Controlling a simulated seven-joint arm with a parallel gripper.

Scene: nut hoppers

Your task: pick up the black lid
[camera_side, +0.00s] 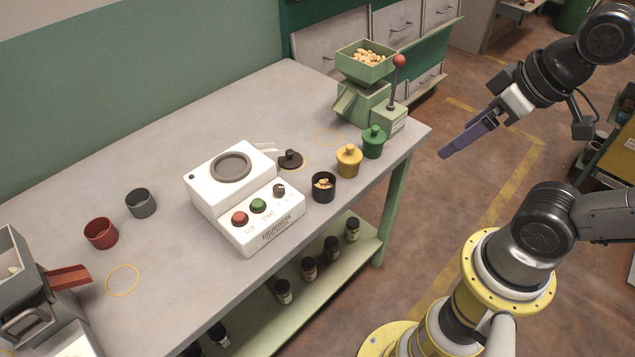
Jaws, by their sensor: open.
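The black lid (291,159) is a small flat disc with a knob on top. It lies on the grey table just right of the white machine (215,188), close to its pale spout. An open black cup (324,188) with nuts in it stands nearer the front edge, to the lid's lower right. My gripper (447,153) is at the right, off the table edge and above the floor, well away from the lid. Its purple-grey fingers point left and down. It is open and holds nothing; the fingers overlap in this view.
A yellow lidded jar (349,160) and a green lidded jar (373,141) stand right of the lid, between it and my gripper. Behind them is a green hopper (365,62) with a red-knobbed lever. Red (101,233) and grey (141,203) cups stand at left. The table's back middle is clear.

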